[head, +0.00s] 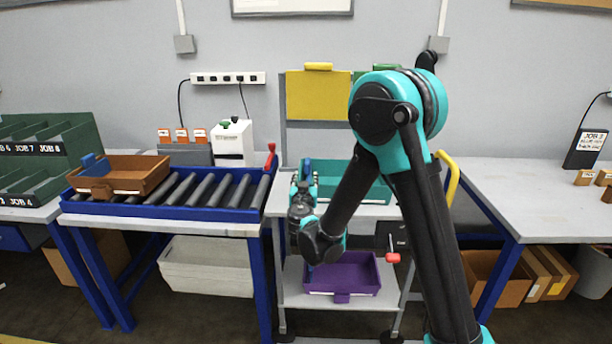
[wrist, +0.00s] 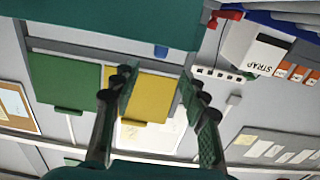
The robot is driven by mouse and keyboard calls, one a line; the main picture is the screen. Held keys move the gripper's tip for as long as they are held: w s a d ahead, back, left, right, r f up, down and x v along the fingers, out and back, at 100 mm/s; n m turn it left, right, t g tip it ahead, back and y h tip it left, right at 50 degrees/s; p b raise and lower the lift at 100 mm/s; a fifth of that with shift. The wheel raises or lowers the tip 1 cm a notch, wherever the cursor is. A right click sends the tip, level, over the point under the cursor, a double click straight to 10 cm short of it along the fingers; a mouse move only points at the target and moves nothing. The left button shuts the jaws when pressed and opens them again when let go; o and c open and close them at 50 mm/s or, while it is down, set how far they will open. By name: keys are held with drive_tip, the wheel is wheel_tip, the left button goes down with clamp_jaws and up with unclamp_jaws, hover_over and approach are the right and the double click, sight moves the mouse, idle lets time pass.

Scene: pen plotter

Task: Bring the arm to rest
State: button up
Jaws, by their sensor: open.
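My arm, teal and black, rises at the right of centre in the head view and bends down to the left. My gripper (head: 305,172) is at its end, in front of the grey cart (head: 292,292), apparently pointing up. In the wrist view my gripper (wrist: 160,82) shows two black fingers spread apart with nothing between them. Beyond them are a yellow panel (wrist: 152,97) and the wall. The lower arm hides part of the cart and of the teal tray (head: 338,180) on its top.
A purple tray (head: 343,275) sits on the cart's lower shelf. To the left, a brown tray (head: 120,177) holding a blue item rests on a roller conveyor (head: 212,188). A mostly bare table (head: 530,205) stands to the right. The yellow panel (head: 318,97) stands behind the cart.

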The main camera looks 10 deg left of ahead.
idle(0.3)
drive_tip(key=d+m+g+h, duration=0.25)
drive_tip(key=d+h, duration=0.25)
drive_tip(key=d, duration=1.5)
drive_tip(key=s+d+f+g+h, duration=0.2)
drive_tip(key=s+d+f+g, duration=0.25)
drive_tip(key=s+d, duration=0.55)
drive_tip(key=s+d+f+g+y, duration=0.1)
drive_tip(key=s+d+f+g, duration=0.1)
drive_tip(key=s, duration=0.5)
drive_tip(key=s+d+f+g+y, duration=0.2)
drive_tip(key=s+d+f, duration=0.1)
drive_tip(key=s, duration=0.4)
drive_tip(key=s+d+f+g+y, duration=0.1)
drive_tip(key=s+d+f+g, duration=0.1)
drive_tip(key=s, duration=0.5)
drive_tip(key=shift+s+d+f+n+g, duration=0.3)
drive_tip(key=shift+d+f+n, duration=0.15)
drive_tip(key=shift+f, duration=0.35)
